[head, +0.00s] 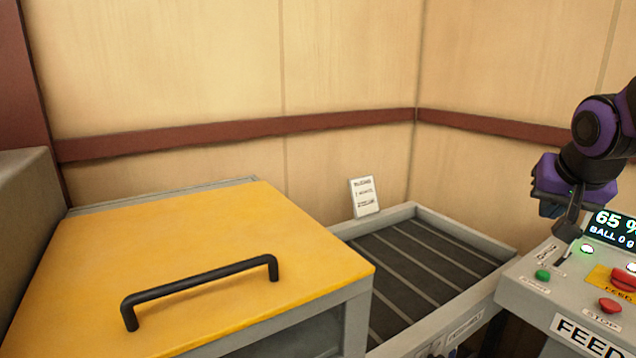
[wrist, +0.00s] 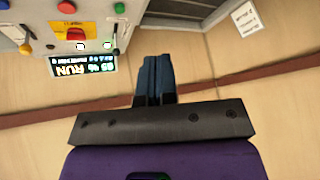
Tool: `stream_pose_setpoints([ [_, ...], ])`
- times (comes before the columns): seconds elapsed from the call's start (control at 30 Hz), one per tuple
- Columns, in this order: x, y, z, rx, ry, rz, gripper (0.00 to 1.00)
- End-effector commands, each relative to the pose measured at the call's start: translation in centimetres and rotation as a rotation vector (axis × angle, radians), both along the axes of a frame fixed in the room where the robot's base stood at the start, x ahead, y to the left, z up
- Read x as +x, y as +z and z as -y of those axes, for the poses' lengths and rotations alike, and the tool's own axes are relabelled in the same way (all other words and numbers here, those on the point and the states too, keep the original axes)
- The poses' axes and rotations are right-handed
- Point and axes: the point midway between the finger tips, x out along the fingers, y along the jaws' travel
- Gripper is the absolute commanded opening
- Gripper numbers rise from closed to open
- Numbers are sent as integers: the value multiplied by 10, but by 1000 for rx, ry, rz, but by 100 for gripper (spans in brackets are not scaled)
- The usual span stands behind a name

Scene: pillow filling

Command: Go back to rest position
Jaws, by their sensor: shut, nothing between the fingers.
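My gripper (head: 568,222) is at the right of the head view, pointing down just above the back edge of the feed control panel (head: 540,286). Whether it touches the panel is hard to tell. In the wrist view the fingers of my gripper (wrist: 157,62) are together, with nothing between them. The panel display (head: 615,228) reads 65 % and BALL 0 g in the head view; the wrist view shows the display (wrist: 83,64) upside down with RUN on it. My purple and black arm partly hides the wall behind it.
A yellow lid (head: 200,260) with a black handle (head: 200,288) covers a grey box at left. A grey-rimmed tray (head: 460,240) with dark slats lies between box and panel. A small white sign (head: 364,197) stands at its back. A red button (head: 610,305) and green button (head: 543,274) are on the panel.

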Motion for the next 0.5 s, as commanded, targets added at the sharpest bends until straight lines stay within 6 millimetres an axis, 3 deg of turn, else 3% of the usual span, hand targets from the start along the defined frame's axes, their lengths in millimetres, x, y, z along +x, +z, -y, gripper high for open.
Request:
stream_pose_setpoints([
  [0.2, -54, 14, -36, -26, 149, -52, 0],
  [0.5, -127, 19, -73, -53, 361, -119, 0],
])
